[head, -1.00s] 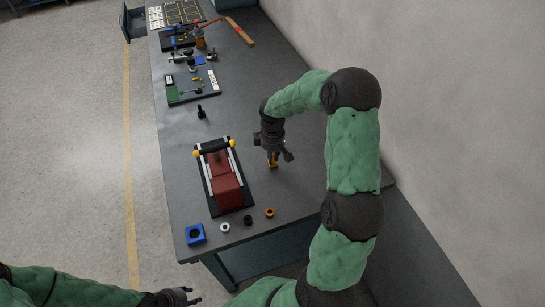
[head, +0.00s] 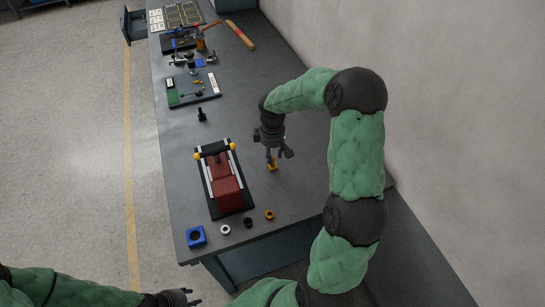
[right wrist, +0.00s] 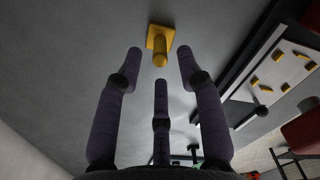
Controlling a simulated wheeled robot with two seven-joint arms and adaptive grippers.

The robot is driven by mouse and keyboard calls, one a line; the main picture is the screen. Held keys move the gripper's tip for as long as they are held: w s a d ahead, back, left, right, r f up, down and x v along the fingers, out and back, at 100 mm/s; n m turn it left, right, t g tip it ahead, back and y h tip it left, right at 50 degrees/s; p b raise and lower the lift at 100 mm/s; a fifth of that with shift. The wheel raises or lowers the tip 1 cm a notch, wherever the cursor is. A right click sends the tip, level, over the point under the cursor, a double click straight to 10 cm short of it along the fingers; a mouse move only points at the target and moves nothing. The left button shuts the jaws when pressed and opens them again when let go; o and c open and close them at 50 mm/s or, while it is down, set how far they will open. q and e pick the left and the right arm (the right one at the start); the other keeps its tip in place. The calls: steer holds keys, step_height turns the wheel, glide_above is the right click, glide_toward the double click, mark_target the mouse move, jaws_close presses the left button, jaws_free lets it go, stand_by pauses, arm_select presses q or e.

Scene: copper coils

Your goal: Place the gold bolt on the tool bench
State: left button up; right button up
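The gold bolt (head: 271,165) stands upright on the bare tool bench (head: 250,100), right of the red block fixture; its square head is down on the surface. In the right wrist view the bolt (right wrist: 160,48) is just beyond the fingertips, its shank pointing toward me. My right gripper (head: 277,153) is just above the bolt, its three fingers spread and empty; they also show in the right wrist view (right wrist: 160,65), apart from the bolt. My left gripper (head: 194,296) is low, off the bench's near end, with its small fingers apart and nothing visible between them.
The red block fixture (head: 228,193) with yellow knobs stands left of the bolt. A blue block (head: 195,236), a white ring (head: 225,229), a black ring (head: 248,222) and a copper ring (head: 269,215) line the near edge. A black bolt (head: 202,114) and boards stand farther back.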

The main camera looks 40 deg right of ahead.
step_height(320, 180, up, 9)
steer(key=p, duration=0.1)
steer(key=shift+f+p, duration=0.15)
steer(key=shift+p, duration=0.15)
